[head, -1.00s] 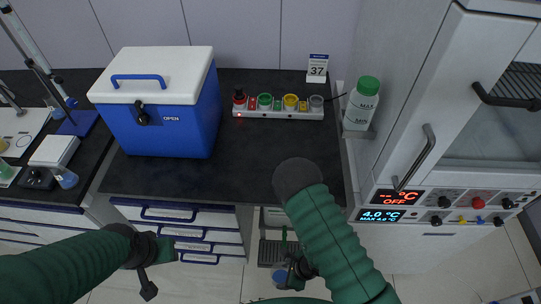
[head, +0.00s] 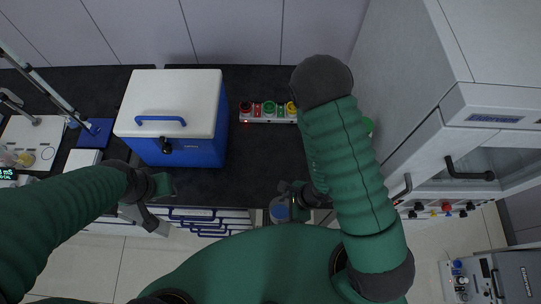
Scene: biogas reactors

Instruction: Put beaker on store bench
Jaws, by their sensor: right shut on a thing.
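A dark-topped bench (head: 245,165) stands ahead of me, with drawers under it. My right gripper (head: 291,203) is near the bench's front edge. It is shut on a small bluish beaker (head: 279,211), which is partly hidden by the gripper. I cannot tell the beaker's height relative to the bench top. My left gripper (head: 160,203) is at the left, in front of the bench drawers. Its fingers look apart, with nothing between them.
A blue cooler box (head: 190,152) with a white lid fills the bench's left part. A white cabinet (head: 400,160) is at the right. The bench middle is clear; my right arm hides its right side.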

